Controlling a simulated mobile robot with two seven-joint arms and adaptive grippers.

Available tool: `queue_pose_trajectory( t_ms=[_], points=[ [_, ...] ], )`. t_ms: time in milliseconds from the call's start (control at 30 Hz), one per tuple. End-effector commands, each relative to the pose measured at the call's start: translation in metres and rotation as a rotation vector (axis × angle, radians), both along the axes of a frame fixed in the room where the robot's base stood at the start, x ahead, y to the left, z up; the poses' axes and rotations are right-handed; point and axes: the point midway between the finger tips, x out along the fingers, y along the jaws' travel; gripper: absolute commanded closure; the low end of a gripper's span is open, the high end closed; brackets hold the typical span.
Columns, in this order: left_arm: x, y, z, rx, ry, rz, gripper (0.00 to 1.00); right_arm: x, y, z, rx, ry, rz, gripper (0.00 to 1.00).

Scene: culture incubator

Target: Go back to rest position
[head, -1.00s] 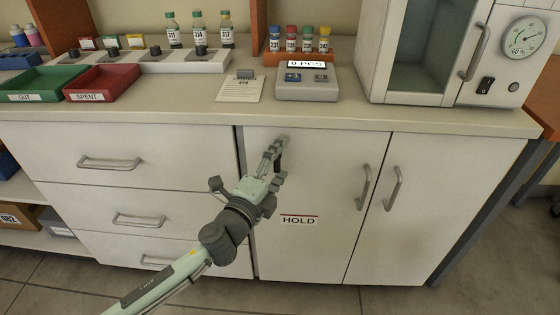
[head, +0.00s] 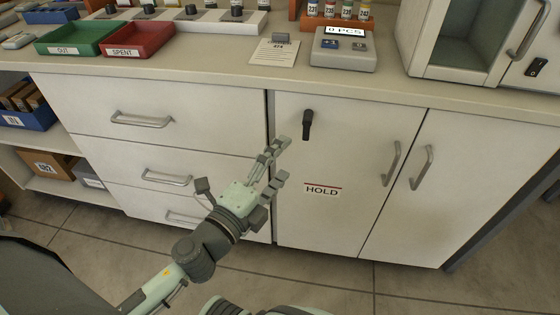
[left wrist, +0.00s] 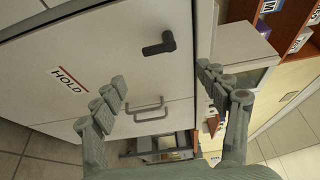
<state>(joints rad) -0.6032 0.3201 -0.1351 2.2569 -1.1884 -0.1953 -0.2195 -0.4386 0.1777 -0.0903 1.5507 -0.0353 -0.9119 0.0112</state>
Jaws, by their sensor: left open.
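My left gripper (head: 283,160) is open and empty in front of the cabinet, a little below and left of a dark handle (head: 307,125) on the door marked HOLD (head: 322,190). In the left wrist view, the gripper's fingers (left wrist: 160,95) are spread apart with nothing between them touching. The dark handle (left wrist: 160,44) shows ahead of them, and the HOLD label (left wrist: 68,81) is at the left. The gripper is apart from the handle. My right gripper is not in view.
The counter bears a green tray (head: 40,48), a red tray (head: 112,50), a scale (head: 343,62) and an incubator (head: 420,50). Drawers with bar handles (head: 141,119) are on the left. A shelf with boxes (head: 48,164) stands further left. The floor in front is clear.

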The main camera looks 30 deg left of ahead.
Motion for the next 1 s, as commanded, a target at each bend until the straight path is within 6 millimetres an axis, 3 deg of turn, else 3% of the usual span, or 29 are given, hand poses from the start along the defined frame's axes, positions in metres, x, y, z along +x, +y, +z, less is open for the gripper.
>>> queue_pose_trajectory(
  t_ms=[567,767,1000],
  points=[
    [0.003,-0.001,0.0,-0.001,-0.002,-0.002,0.26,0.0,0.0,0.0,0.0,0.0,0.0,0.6],
    [0.026,-0.003,0.001,0.003,-0.004,-0.004,0.26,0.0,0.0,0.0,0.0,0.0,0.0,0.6],
    [0.07,-0.008,0.001,-0.001,-0.005,-0.002,0.26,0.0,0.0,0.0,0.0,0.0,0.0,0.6]
  ],
)
